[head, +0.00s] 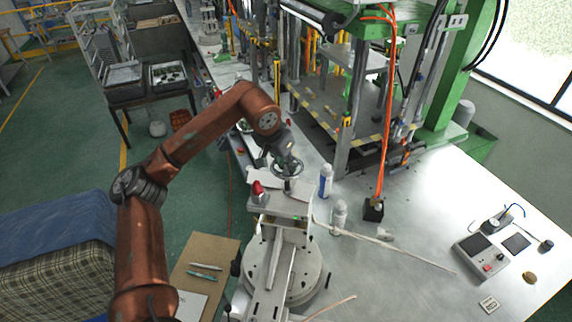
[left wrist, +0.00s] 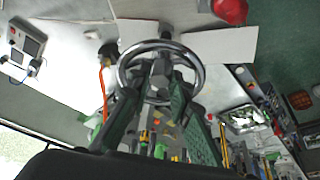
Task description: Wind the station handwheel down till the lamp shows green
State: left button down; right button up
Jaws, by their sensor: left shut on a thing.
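The station handwheel (head: 290,178) is a metal ring with a hub on top of the grey station (head: 293,205). My left gripper (head: 283,160) reaches down to it from above. In the left wrist view the handwheel's chrome rim (left wrist: 121,66) surrounds the fingertips of my left gripper (left wrist: 166,82), which is shut on part of the wheel; the exact grip point is partly hidden. A red dome (head: 258,188) stands at the station's left corner and also shows in the left wrist view (left wrist: 231,10). A small greenish spot shows on the station front, too small to read surely. My right gripper is out of view.
A blue-and-white bottle (head: 326,181) and a pale bottle (head: 340,215) stand right of the station. A green press frame (head: 447,85) rises behind. A control box (head: 481,257) sits on the right; the bench between is mostly clear.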

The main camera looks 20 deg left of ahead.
pick_arm(q)
jog(key=shift+n, duration=0.3)
jog(key=n+y, duration=0.1)
jog(key=n, duration=0.2)
jog(key=shift+d+r, duration=0.15)
jog(key=shift+w+n+y, duration=0.1)
jog(key=shift+n+y, duration=0.7)
jog(key=shift+n, duration=0.9)
jog(key=c, duration=2)
grip_release()
jog(key=shift+c, duration=0.2)
